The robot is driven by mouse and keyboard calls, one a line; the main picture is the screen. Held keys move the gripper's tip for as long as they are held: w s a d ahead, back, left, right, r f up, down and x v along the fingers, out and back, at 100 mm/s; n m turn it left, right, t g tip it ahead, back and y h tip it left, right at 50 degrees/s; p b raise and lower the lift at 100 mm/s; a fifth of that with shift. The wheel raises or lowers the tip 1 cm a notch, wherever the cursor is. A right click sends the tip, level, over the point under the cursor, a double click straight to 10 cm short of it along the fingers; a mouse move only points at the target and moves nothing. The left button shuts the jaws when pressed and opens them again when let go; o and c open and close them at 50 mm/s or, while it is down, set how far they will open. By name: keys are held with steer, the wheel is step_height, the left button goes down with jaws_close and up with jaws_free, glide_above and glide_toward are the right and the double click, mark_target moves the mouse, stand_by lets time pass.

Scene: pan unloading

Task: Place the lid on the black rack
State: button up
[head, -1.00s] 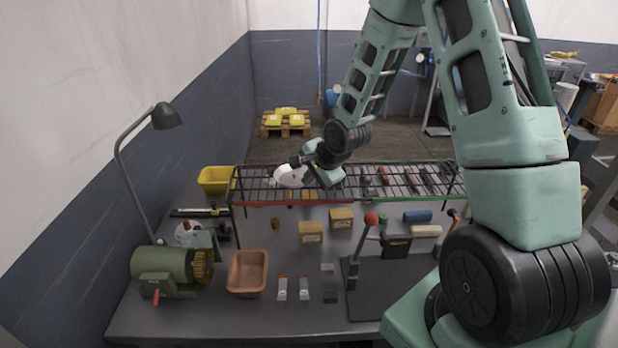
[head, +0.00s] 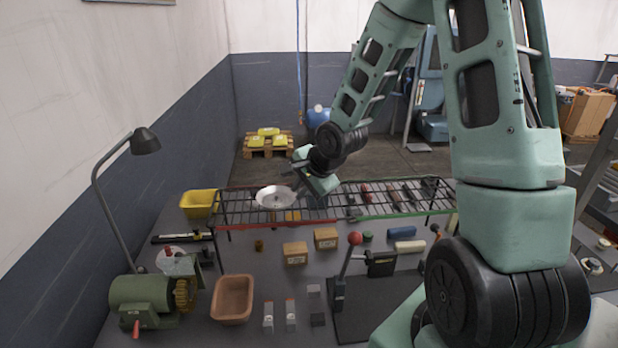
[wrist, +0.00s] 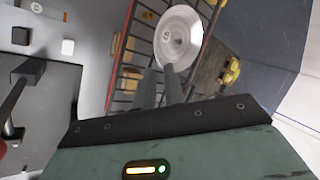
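The lid (head: 276,197) is a pale round disc with a raised centre. It lies roughly level at the left, red-edged part of the black wire rack (head: 236,206), and appears to rest on the wires. In the wrist view the lid (wrist: 181,36) shows face-on just beyond the fingertips, with the rack (wrist: 126,45) behind it. My gripper (head: 297,187) is just right of the lid. In the wrist view my gripper (wrist: 160,80) shows two fingers with a narrow gap and nothing clearly between them. The right fingertip overlaps the lid's near rim in the picture, so contact is unclear.
Small tools lie on the rack's green-edged right part. Below are cardboard boxes (head: 295,253), a brown tray (head: 232,299) and a lever press (head: 352,262). A green motor (head: 145,299), a lamp (head: 145,141) and a yellow bin (head: 199,204) stand at the left.

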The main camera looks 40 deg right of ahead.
steer(key=p+v, duration=0.2)
steer(key=v, duration=0.4)
steer(key=s+a+r+n+g, duration=0.1)
steer(key=s+a+n+g, duration=0.1)
steer(key=s+a+n, duration=0.35)
steer(key=s+a+n+g, duration=0.1)
steer(key=s+a+n, duration=0.1)
steer(key=a+n, duration=0.65)
steer(key=s+a+r+n+g, duration=0.3)
steer(key=s+a+n, duration=0.7)
steer(key=s+a, duration=0.3)
steer(key=s, duration=0.3)
steer(key=shift+r+n+g, duration=0.2)
steer(key=shift+n+g, duration=0.2)
